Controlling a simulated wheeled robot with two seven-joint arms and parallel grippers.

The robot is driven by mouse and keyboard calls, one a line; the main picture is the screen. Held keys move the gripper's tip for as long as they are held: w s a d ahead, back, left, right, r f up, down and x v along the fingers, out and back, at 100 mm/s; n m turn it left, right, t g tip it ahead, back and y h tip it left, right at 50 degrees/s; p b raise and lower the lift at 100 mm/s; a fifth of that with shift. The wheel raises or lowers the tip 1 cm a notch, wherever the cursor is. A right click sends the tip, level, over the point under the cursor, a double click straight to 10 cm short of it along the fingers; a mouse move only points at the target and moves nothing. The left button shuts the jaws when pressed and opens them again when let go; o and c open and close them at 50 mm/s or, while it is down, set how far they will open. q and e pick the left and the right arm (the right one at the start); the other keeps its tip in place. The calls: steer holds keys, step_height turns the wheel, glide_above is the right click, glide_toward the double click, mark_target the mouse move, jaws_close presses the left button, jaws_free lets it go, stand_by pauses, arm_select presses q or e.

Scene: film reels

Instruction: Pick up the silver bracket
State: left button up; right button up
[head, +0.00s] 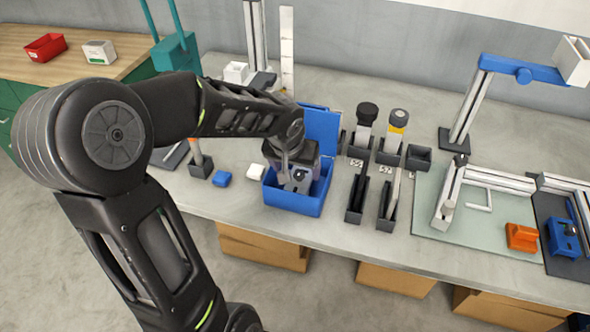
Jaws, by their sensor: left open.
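My left gripper (296,184) reaches down into the open blue box (290,203) near the middle of the table. It is open, and its fingertips are low inside the box walls. A small silver-grey piece with a dark round spot shows at the fingers; I cannot tell whether it is the silver bracket or part of my gripper. My wrist hides much of the inside of the box. My right gripper is not in view.
Two black slotted holders (356,198) stand just right of the box. Dark-capped and yellow-banded cylinders stand behind them. A small blue block (222,178) and a white block (255,171) lie to the left. An orange block (521,237) sits on a pale mat at right.

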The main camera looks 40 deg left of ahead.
mark_target(300, 179)
arm_select(q)
steer(key=shift+s+d+r, duration=0.15)
steer(key=shift+s+d, duration=0.05)
steer(key=shift+s, duration=0.05)
steer(key=shift+x, duration=1.45)
steer(key=shift+x, duration=2.6)
steer(key=shift+r, duration=0.1)
jaws_close()
